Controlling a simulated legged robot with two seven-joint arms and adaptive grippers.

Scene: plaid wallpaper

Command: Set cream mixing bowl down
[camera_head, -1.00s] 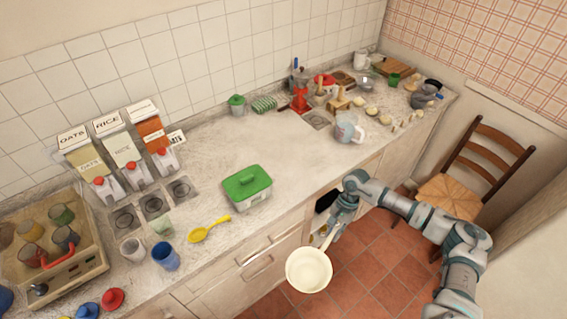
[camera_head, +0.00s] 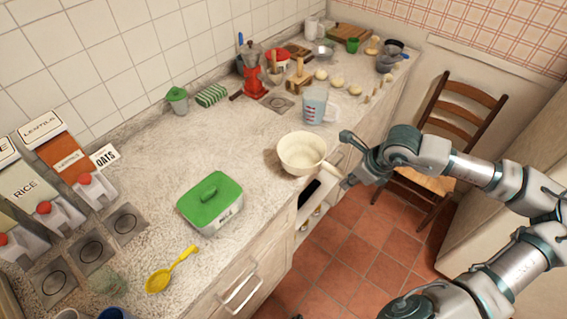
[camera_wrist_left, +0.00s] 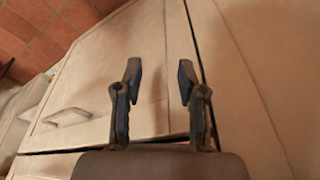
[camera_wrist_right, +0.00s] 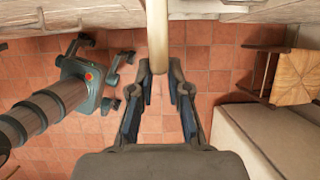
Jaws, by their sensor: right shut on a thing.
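The cream mixing bowl (camera_head: 303,152) is upright with its open top up, at the front edge of the counter (camera_head: 245,135). A dark shadow falls on the counter just left of it; I cannot tell whether its base touches the top. My right gripper (camera_head: 347,179) is shut on the bowl's cream handle, beyond the counter's front edge. In the right wrist view the handle (camera_wrist_right: 157,28) runs up from between the fingers (camera_wrist_right: 161,82); the bowl itself is out of that view. My left gripper (camera_wrist_left: 160,72) is open and empty in front of pale cabinet fronts.
A measuring jug (camera_head: 317,106) stands just behind the bowl. A green-lidded box (camera_head: 211,201) is at its left front, with clear counter between. A red moka pot (camera_head: 253,75) and wooden pieces stand farther back. An open drawer (camera_head: 312,200) lies below; a chair (camera_head: 462,125) stands right.

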